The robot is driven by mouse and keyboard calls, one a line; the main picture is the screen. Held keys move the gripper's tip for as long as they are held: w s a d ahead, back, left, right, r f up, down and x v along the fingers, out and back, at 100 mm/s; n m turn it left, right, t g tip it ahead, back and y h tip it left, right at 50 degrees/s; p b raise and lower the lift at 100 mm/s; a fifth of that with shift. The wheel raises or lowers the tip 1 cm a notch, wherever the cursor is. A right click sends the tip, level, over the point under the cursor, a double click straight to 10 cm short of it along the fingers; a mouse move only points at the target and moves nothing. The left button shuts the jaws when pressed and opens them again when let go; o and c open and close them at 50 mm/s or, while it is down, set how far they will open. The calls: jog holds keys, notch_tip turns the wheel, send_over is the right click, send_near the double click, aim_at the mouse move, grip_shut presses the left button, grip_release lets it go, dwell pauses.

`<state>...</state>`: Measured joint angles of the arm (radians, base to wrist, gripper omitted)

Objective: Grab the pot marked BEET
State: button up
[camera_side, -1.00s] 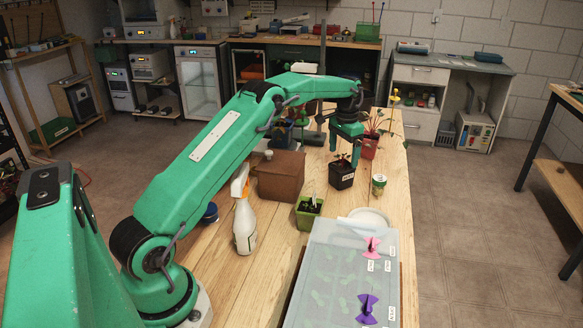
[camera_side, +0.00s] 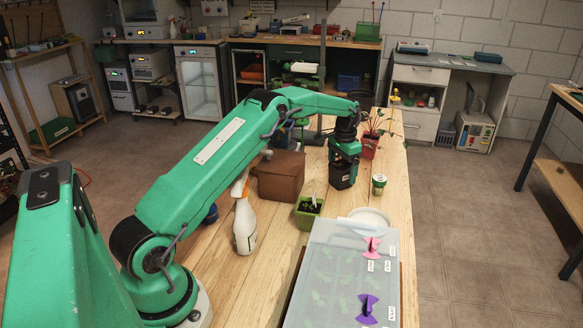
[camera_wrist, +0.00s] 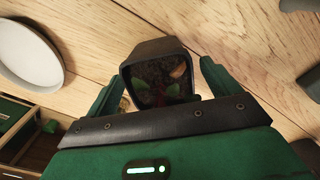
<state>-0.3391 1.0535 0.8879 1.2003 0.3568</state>
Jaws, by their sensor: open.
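A small black pot (camera_side: 342,182) stands on the wooden bench under my gripper (camera_side: 345,158); its white tag is largely covered and I cannot read its word. In the wrist view the same black pot (camera_wrist: 153,52) shows dark soil, green leaves and reddish stems. My gripper (camera_wrist: 161,82) is open there, with one green finger on each side of the pot. I cannot tell whether either finger touches it. A lime green pot (camera_side: 308,213) with seedlings and a white tag stands nearer the side camera. A red pot (camera_side: 370,149) stands behind my gripper.
A small cup (camera_side: 379,185) stands close to the right of the black pot. A brown box (camera_side: 280,178) and a white spray bottle (camera_side: 244,225) are to the left. A white dish (camera_side: 372,215) and a clear-lidded tray (camera_side: 340,275) with pink and purple clips are nearer the side camera.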

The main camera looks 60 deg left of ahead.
jog(key=shift+f, duration=0.8)
jog(key=c, duration=1.2)
jog(key=shift+r, duration=0.2)
jog(key=shift+r, duration=0.55)
notch_tip(320, 180, up, 3)
jog(key=s+d+r, duration=0.2)
jog(key=d+r, duration=0.4)
jog(key=d, duration=0.5)
jog(key=shift+s+d+r, duration=0.15)
jog(key=shift+d+r, duration=0.1)
jog(key=shift+r, duration=0.05)
